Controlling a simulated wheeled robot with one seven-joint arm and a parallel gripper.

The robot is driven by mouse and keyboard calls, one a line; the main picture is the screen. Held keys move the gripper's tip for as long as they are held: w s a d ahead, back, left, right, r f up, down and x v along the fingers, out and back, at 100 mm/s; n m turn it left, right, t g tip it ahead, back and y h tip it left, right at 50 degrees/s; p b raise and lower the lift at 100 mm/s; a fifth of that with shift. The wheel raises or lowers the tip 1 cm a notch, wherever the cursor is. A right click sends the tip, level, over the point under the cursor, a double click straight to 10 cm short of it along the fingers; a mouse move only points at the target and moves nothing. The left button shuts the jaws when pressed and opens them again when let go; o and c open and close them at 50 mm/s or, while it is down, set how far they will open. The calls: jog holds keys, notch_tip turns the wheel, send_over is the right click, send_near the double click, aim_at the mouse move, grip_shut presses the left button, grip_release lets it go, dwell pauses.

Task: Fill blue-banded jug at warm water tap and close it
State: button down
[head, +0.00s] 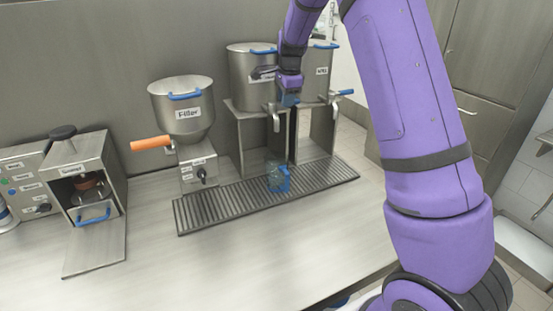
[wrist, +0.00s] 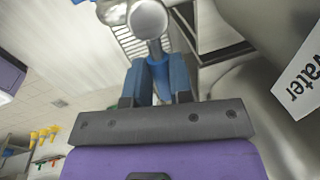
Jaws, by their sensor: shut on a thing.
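The jug (head: 278,178), clear with blue parts, stands upright on the slatted drip tray (head: 215,208), below the middle tank's tap (head: 276,122). Whether water runs, and the jug's fill level, cannot be told. The middle steel tank (head: 244,75) has a label partly hidden by my arm; the wrist view shows "water" on the label (wrist: 302,82). My gripper (head: 289,99) is at this tap, well above the jug. In the wrist view my gripper (wrist: 159,72) is shut on the blue tap lever (wrist: 160,77), beside the round metal tap end (wrist: 149,18).
Another tank (head: 322,62) with its own blue-handled tap (head: 345,92) stands close on the right. An open steel box (head: 104,165) stands further left. The front counter (head: 250,255) is clear.

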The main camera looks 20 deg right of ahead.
jog(key=shift+w+n, duration=0.3)
jog(key=shift+n, duration=0.4)
jog(key=shift+w+r, duration=0.1)
jog(key=c, duration=0.9)
grip_release()
jog(key=r, duration=0.3)
jog(key=s+r, duration=0.1)
jog(key=r, duration=0.3)
jog(key=s+r, duration=0.1)
jog(key=r, duration=0.2)
jog(key=shift+r, duration=0.25)
